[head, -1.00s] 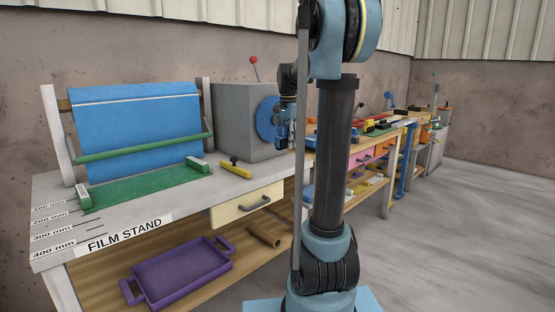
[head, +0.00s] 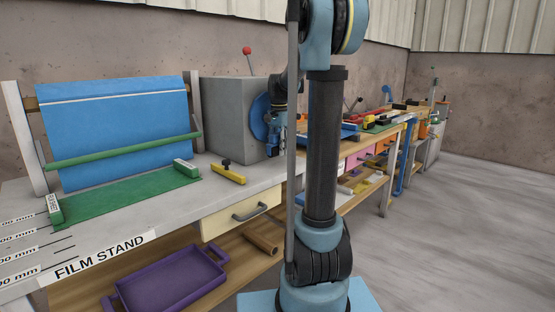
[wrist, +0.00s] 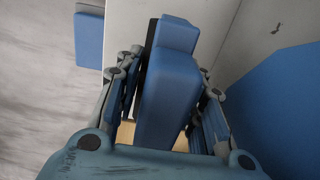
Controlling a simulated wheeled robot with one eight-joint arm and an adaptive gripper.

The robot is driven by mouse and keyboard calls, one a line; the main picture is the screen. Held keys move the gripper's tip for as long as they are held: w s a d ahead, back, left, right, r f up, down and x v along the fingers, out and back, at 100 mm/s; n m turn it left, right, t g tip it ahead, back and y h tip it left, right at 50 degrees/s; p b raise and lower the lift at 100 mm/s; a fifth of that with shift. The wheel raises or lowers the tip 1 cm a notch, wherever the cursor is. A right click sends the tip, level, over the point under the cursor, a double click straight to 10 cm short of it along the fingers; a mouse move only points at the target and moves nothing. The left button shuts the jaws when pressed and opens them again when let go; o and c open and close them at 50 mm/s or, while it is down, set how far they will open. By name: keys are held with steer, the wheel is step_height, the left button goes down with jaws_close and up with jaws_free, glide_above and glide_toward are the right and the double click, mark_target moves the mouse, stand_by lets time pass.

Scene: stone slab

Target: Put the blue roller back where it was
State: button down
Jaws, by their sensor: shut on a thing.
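My gripper (wrist: 170,62) is shut on a smooth blue block-shaped piece, which I take to be the blue roller (wrist: 168,100), with a dark part along its left side. Its roller form is not clear from this angle. In the head view my gripper (head: 276,140) hangs in front of the blue disc (head: 258,118) on the grey box, above the bench's right end. The held piece is small and hard to make out there. The blue disc fills the right of the wrist view (wrist: 285,110), apart from the held piece.
The film stand bench (head: 125,225) carries a blue film sheet (head: 115,130), a green mat (head: 125,195) and a yellow clamp (head: 228,173). A purple tray (head: 170,278) and a brown tube (head: 262,243) lie on its lower shelf. Another bench with tools (head: 372,130) stands behind right. Floor at right is clear.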

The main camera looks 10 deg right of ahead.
steer(key=shift+s+f, duration=0.1)
steer(key=shift+f, duration=1.95)
steer(key=shift+f, duration=0.1)
steer(key=c, duration=1.1)
jaws_free()
steer(key=shift+o, duration=0.2)
steer(key=shift+d, duration=0.1)
step_height(320, 180, up, 12)
steer(key=shift+r, duration=0.15)
steer(key=s+f+n, duration=0.3)
steer(key=s+f, duration=0.4)
steer(key=s, duration=0.4)
steer(key=s+f+n+t, duration=0.1)
steer(key=s+f+n, duration=0.3)
steer(key=s+f, duration=0.4)
steer(key=s+f+n+t, duration=0.1)
steer(key=s+f+n, duration=0.3)
steer(key=s, duration=1.2)
step_height(320, 180, down, 4)
steer(key=shift+a+f, duration=0.2)
steer(key=shift+f, duration=0.05)
